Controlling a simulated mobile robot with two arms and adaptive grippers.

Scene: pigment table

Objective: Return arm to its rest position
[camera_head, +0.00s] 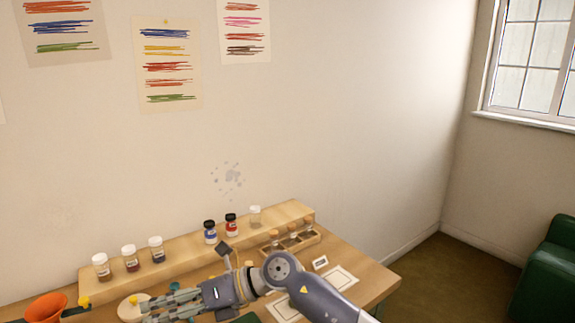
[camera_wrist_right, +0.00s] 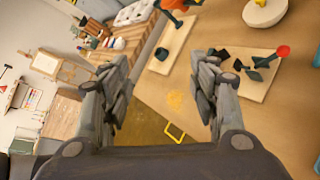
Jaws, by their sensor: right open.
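My right arm comes in from the lower right in the head view and reaches left over the wooden table (camera_head: 372,277). Its gripper (camera_head: 150,306) is low over the table's front left part, beside a round pale disc (camera_head: 130,307). In the right wrist view the two jaws (camera_wrist_right: 163,62) stand wide apart, with nothing between them. Beyond them I see the tan tabletop and a small yellow patch (camera_wrist_right: 175,100). My left gripper is not in view.
A wooden shelf (camera_head: 190,254) along the wall bears several small jars. An orange funnel (camera_head: 45,307) stands at the lower left. A small wooden compartment box (camera_head: 312,240) and a framed white card (camera_head: 340,279) lie near the arm. The floor to the right is clear up to a green armchair (camera_head: 550,275).

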